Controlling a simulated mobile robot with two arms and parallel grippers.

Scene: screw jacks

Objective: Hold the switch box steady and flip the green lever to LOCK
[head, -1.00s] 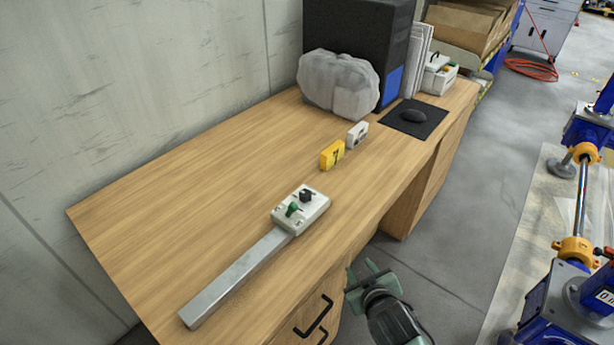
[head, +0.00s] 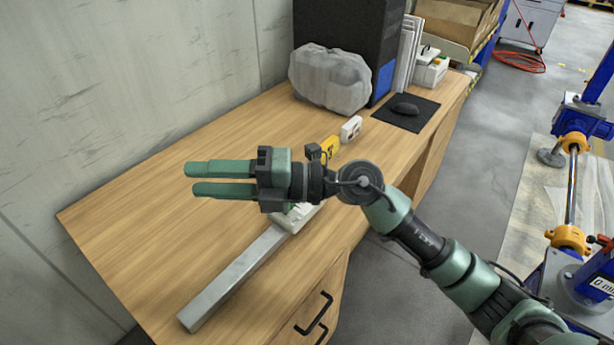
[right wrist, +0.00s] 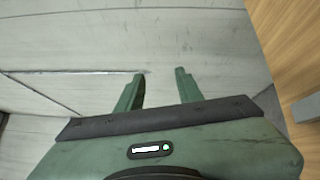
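The switch box (head: 297,218) sits at the end of a grey metal bar (head: 232,278) on the wooden desk. My right gripper and wrist hide most of the box in the head view, including its green lever. My right gripper (head: 190,179) is open and empty, held above the desk with its fingers pointing left toward the wall, past the box. In the right wrist view its two fingers (right wrist: 160,88) stand apart with only wall between them. My left gripper is not in view.
A yellow block (head: 330,147) and a white block (head: 351,128) are on the desk behind my right wrist. A grey lumpy bundle (head: 330,78), a black computer case (head: 352,25) and a mouse on a black pad (head: 407,112) are farther back. The desk's left part is clear.

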